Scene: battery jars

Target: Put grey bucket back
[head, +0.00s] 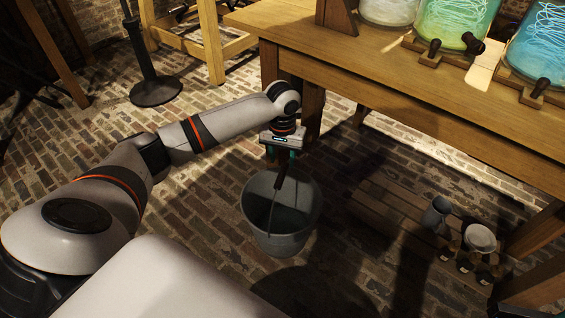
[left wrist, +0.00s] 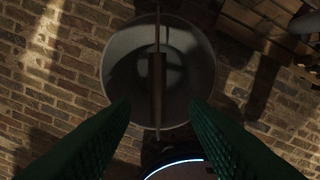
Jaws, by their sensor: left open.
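The grey bucket (head: 282,240) stands upright on the brick floor in front of the wooden table, with its handle (head: 280,178) raised. In the left wrist view the bucket (left wrist: 118,75) is seen from above, and its handle grip (left wrist: 157,88) runs across the opening. My left gripper (head: 281,156) is directly above the bucket, close to the handle. In the left wrist view the green fingers of the left gripper (left wrist: 158,112) are spread apart on either side of the line of the handle, with nothing held between them.
The wooden table (head: 390,85) stands behind and to the right, with glowing jars (head: 455,22) on top. Under it a low slatted platform (head: 385,205) holds a grey jug (head: 436,214) and small items. A black stand base (head: 156,91) is at the back left. Brick floor left of the bucket is clear.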

